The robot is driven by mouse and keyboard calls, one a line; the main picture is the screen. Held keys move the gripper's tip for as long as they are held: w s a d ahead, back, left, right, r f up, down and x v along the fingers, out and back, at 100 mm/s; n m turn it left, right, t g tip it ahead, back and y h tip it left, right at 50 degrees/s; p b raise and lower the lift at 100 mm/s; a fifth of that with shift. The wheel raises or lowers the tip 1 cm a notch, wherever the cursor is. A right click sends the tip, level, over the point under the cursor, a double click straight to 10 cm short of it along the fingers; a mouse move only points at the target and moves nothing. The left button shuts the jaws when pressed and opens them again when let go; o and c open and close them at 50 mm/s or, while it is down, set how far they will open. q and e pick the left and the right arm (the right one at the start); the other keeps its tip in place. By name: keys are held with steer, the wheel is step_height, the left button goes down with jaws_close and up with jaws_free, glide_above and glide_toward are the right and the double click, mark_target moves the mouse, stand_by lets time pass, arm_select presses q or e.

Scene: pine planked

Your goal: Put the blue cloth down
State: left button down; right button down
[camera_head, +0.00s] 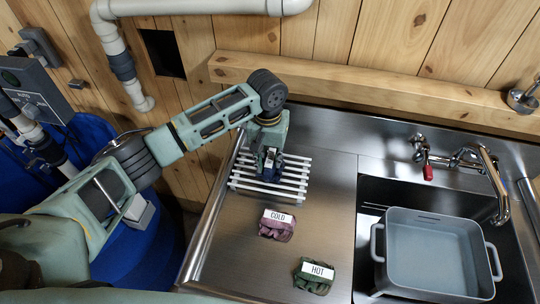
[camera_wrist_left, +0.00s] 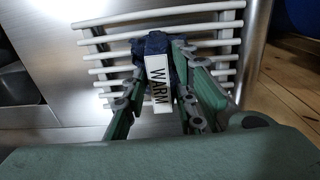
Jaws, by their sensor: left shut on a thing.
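The blue cloth (camera_wrist_left: 156,44) is dark navy and carries a white label reading WARM. My left gripper (camera_wrist_left: 155,95) is shut on it, with one finger on each side. In the head view the left gripper (camera_head: 270,162) points down over the white slatted rack (camera_head: 299,183), and a bit of the blue cloth (camera_head: 267,176) shows beneath it. The cloth is at the rack's slats; I cannot tell whether its weight rests on them. My right gripper is not in view.
A purple cloth labelled COLD (camera_head: 277,226) and a green cloth labelled HOT (camera_head: 314,274) lie on the steel counter (camera_head: 325,200). A grey tub (camera_head: 435,250) sits in the sink at right, below a tap (camera_head: 490,170). A wooden ledge (camera_head: 370,90) runs behind.

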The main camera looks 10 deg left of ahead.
mark_target(269, 159)
arm_select(q)
steer(key=shift+d, duration=0.1)
steer(key=c, duration=1.4)
jaws_free()
steer(key=shift+f, duration=0.1)
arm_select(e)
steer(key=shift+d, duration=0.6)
arm_select(q)
step_height(269, 159, up, 12)
steer(key=b, duration=0.3)
steer(key=shift+a, duration=0.2)
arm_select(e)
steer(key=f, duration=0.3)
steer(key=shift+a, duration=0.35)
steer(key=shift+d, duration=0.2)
